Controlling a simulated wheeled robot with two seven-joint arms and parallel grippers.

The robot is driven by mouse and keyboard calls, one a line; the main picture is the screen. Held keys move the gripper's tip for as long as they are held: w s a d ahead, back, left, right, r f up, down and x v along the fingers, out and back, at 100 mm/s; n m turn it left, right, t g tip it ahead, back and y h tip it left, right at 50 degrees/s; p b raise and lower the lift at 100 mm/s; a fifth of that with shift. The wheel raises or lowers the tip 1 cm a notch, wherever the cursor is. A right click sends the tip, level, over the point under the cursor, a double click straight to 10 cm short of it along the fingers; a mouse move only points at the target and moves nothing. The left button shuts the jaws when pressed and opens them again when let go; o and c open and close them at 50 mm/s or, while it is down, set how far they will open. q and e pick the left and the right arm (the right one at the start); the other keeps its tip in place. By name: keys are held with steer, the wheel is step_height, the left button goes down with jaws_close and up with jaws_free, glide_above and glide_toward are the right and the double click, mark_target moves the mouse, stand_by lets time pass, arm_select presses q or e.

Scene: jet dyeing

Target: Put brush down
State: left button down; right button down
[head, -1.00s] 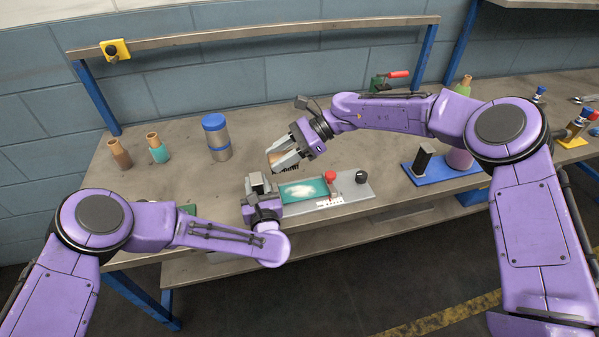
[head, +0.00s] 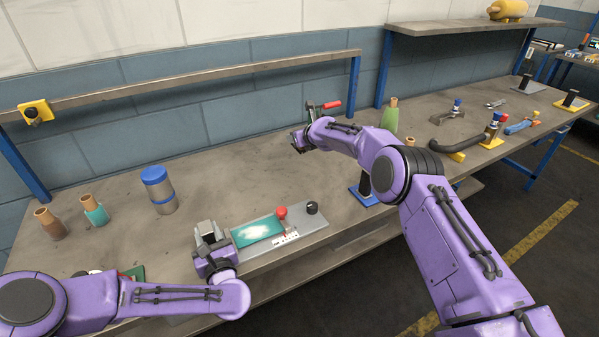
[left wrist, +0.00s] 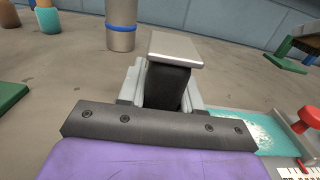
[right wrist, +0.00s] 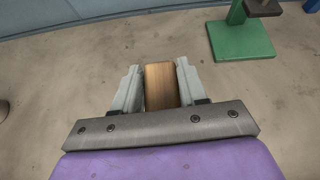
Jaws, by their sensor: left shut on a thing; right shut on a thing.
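My right gripper (right wrist: 160,78) is shut on the brush (right wrist: 160,90), whose pale wooden body shows between the fingers in the right wrist view. In the head view my right gripper (head: 299,140) is over the back of the bench, and the brush is hard to make out there; its bristles are hidden. My left gripper (head: 208,236) is at the left end of a grey plate with a teal, white-smeared panel (head: 258,230). It is shut on a black block with a flat grey top (left wrist: 176,48).
A green stand with a red handle (head: 330,105) is near my right gripper. A blue-lidded canister (head: 157,190) and two bottles (head: 95,211) stand at the left. Bench (head: 235,175) between canister and green stand is clear.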

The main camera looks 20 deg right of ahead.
steer(key=shift+d+f, duration=0.15)
step_height(320, 180, down, 9)
steer(key=shift+f, duration=0.2)
steer(key=shift+f, duration=0.1)
steer(key=c, duration=0.6)
jaws_free()
